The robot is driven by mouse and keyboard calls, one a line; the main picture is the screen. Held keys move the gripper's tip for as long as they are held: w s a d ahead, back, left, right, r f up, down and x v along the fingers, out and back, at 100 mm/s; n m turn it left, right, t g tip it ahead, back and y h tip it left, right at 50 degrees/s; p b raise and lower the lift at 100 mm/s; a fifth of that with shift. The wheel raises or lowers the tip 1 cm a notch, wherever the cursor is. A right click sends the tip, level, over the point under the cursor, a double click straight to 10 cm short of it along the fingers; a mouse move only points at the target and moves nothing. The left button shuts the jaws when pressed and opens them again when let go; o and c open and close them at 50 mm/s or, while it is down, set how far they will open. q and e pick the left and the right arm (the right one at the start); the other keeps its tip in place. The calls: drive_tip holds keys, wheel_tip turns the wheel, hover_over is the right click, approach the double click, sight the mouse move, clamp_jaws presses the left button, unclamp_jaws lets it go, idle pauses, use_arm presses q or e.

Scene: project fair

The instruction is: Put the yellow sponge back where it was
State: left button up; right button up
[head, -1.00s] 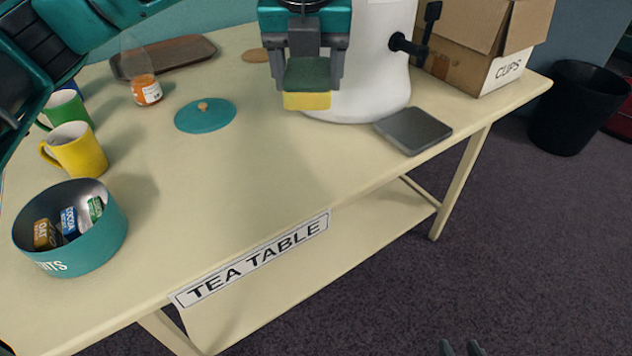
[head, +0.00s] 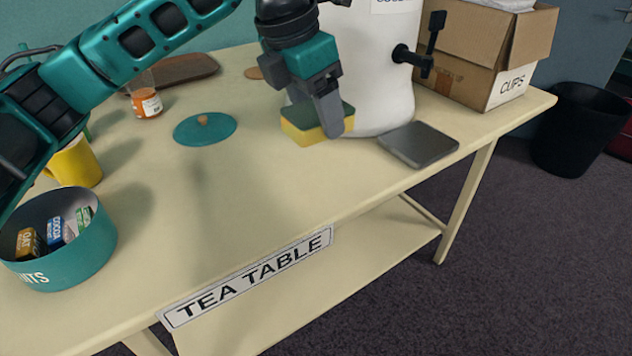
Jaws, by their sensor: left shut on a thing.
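The yellow sponge (head: 300,133) has a dark green top layer and is in the head view, in front of the white urn (head: 370,70). My left gripper (head: 330,118) is shut on the sponge, and its finger covers part of the sponge's right side. The sponge is close to the tabletop; I cannot tell whether it touches it. A grey drip tray (head: 418,145) lies flat to the right of the sponge, under the urn's tap. My right gripper is not in view.
A teal lid (head: 205,130) lies left of the sponge. A teal biscuit tin (head: 60,250) with several packets, a yellow mug (head: 78,163) and a jar (head: 146,103) stand at the left. A cardboard box (head: 480,60) stands at the back right. The table's (head: 230,210) front middle is clear.

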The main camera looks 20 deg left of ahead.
sight(293, 116)
use_arm(q)
wheel_tip(293, 116, down, 6)
drive_tip(key=shift+f+b, duration=0.2)
drive_tip(key=shift+b, duration=0.35)
drive_tip(key=shift+f, duration=0.55)
wheel_tip(293, 116, down, 4)
drive_tip(key=shift+f+b, duration=0.1)
drive_tip(key=shift+b, duration=0.55)
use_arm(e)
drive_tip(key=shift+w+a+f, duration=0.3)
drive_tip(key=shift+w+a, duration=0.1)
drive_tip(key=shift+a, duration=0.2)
use_arm(q)
drive_tip(key=o, duration=1)
drive_tip(key=shift+f, duration=0.1)
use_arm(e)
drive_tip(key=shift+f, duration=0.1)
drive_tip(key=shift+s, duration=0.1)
